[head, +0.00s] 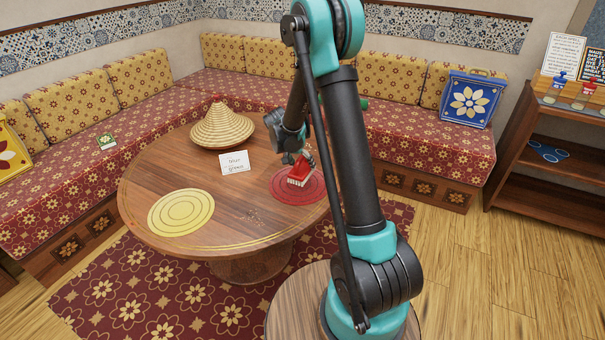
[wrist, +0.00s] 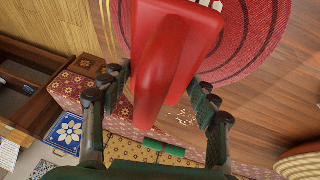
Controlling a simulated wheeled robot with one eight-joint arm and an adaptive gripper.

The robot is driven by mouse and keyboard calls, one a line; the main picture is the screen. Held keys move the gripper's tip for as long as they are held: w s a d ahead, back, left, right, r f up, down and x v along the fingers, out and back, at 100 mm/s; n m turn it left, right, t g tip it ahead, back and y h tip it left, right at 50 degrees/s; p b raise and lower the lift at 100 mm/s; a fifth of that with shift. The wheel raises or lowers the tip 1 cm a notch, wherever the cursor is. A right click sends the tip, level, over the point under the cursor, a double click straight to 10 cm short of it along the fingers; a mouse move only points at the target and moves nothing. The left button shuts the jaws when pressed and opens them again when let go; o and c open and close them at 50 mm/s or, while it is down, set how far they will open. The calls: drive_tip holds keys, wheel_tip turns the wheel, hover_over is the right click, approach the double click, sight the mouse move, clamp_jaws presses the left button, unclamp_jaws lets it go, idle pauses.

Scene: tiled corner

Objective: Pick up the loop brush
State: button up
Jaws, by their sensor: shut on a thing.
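The loop brush (head: 301,171) is red with pale bristles. It is at the red round mat (head: 311,193) on the right side of the round wooden table (head: 240,215). My gripper (head: 299,158) is at the top of the brush. In the wrist view, the red handle (wrist: 160,75) fills the space between the two dark fingers of my gripper (wrist: 158,86), and they are shut on it. The bristles show only at the top edge there. I cannot tell whether the brush touches the mat.
A woven cone-shaped lid (head: 222,128) and a white card (head: 234,163) stand on the table near the brush. A yellow round mat (head: 181,212) lies at the front left. Patterned corner benches (head: 75,185) surround the back. A wooden shelf (head: 550,150) stands at the right.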

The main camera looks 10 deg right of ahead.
wheel_tip(320, 180, up, 15)
drive_tip(key=shift+f, duration=0.2)
